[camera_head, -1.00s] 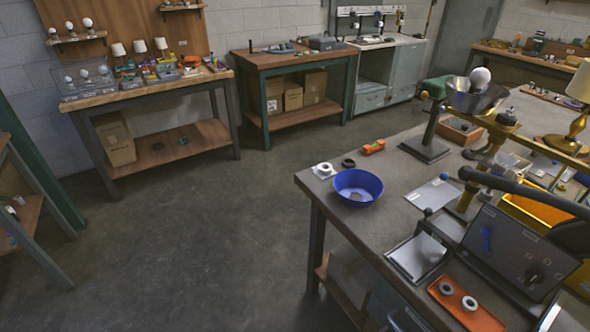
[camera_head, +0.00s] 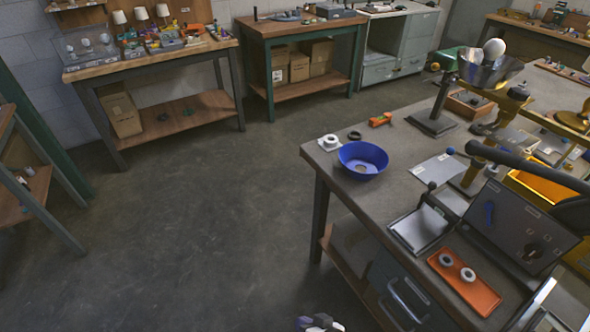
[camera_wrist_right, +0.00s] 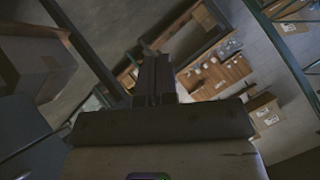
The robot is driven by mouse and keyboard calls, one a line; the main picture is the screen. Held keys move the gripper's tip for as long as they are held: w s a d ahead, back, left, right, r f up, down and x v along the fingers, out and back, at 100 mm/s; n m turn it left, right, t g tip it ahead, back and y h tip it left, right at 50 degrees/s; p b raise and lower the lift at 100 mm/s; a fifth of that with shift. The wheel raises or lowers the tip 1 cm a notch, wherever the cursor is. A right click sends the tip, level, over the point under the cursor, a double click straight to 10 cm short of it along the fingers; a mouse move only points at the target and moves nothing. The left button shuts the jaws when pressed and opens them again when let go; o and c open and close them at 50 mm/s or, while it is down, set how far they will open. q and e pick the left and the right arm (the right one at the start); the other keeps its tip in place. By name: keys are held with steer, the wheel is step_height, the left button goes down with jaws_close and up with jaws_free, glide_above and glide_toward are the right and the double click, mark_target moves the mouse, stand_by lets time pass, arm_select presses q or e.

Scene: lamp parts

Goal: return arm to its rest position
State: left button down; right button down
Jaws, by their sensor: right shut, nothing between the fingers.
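My right gripper (camera_head: 320,323) shows only as a small part at the bottom edge of the head view, over the floor in front of the workbench. In the right wrist view its two dark fingers (camera_wrist_right: 155,80) are together, with nothing between them. Past the fingers, a wooden surface with small items on it shows far off and tilted. My left gripper is not in view.
The workbench (camera_head: 405,180) at right carries a blue bowl (camera_head: 351,167), an orange tray (camera_head: 480,291) with two rings and a metal reflector (camera_head: 485,75) with a white bulb (camera_head: 494,48). Open floor (camera_head: 200,230) lies to the left. A table (camera_head: 150,61) stands at back left.

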steer(key=s+d+r+g+h+p, duration=0.1)
steer(key=s+d+r+h+p, duration=0.2)
steer(key=s+d, duration=0.4)
steer(key=s+d+r+h+p, duration=0.2)
steer(key=s+d+r+h, duration=0.3)
steer(key=d, duration=0.5)
steer(key=s+d+r+g+p, duration=0.1)
steer(key=s+d+g+p, duration=0.25)
steer(key=s, duration=0.65)
step_height(320, 180, up, 37)
steer(key=w+p, duration=0.1)
steer(key=p, duration=3.7)
steer(key=s+b+x, duration=0.3)
steer(key=b+x, duration=1)
steer(key=b, duration=0.1)
steer(key=s+f+b+x, duration=0.1)
steer(key=s+b+x, duration=0.2)
steer(key=b+x, duration=1.1)
steer(key=s+f+b+x, duration=0.1)
steer(key=s+b+x, duration=0.2)
steer(key=b+x, duration=1.1)
steer(key=shift+s+a+f+n+t+b, duration=0.2)
steer(key=shift+a+f+n+t+b, duration=0.1)
steer(key=shift+a+f+t+b, duration=0.4)
steer(key=shift+a+r+g, duration=0.1)
steer(key=shift+r+g, duration=0.15)
steer(key=shift+r, duration=0.1)
